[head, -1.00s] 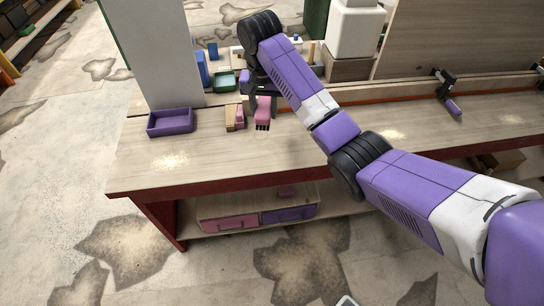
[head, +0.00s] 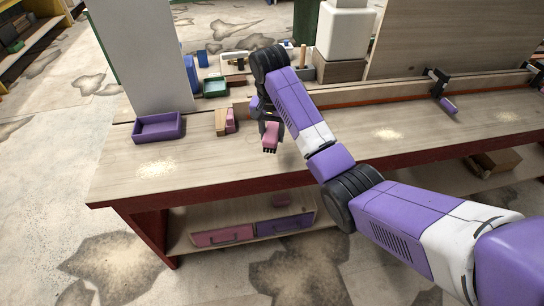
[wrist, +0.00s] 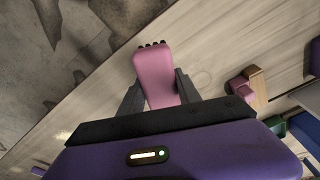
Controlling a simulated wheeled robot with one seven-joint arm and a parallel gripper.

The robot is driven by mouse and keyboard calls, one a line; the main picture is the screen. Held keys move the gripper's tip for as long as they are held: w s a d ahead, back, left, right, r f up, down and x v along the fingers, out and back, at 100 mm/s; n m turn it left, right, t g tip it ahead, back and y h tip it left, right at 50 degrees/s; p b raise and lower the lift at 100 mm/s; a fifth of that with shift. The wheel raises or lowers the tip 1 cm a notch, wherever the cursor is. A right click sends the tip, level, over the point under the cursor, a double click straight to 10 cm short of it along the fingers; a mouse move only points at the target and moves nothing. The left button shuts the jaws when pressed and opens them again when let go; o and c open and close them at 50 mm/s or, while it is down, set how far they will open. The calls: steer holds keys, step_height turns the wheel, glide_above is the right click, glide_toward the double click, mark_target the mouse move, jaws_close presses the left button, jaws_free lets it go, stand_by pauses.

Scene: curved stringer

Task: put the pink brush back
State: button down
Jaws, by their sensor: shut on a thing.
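The pink brush (head: 271,137) with dark bristles is in my gripper (head: 268,122), held above the workbench near its front middle. In the wrist view the brush (wrist: 154,76) lies between the two dark fingers of my gripper (wrist: 160,92), which touch its sides. Its bristle end points away from the wrist. A pink and a tan block (head: 222,122) stand on the bench just left of the brush; they also show in the wrist view (wrist: 247,88). Whether the brush touches the bench is hard to tell.
A purple tray (head: 158,138) sits at the bench's left. A green tray (head: 215,94) and blue items (head: 192,76) stand behind. Below are a pink drawer (head: 222,235) and a purple drawer (head: 286,224). A clamp (head: 441,92) is at the right. The front bench top is clear.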

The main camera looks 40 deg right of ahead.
mark_target(271, 132)
steer(key=shift+f+p, duration=0.3)
steer(key=shift+f, duration=3.9)
steer(key=shift+f, duration=0.15)
steer(key=c, duration=0.8)
jaws_free()
steer(key=shift+c, duration=0.2)
steer(key=r, duration=0.8)
steer(key=a+r, duration=0.1)
steer(key=r, duration=0.3)
steer(key=shift+s+a+r+p, duration=0.1)
steer(key=shift+s+r+p, duration=0.05)
steer(key=shift+s+p, duration=0.2)
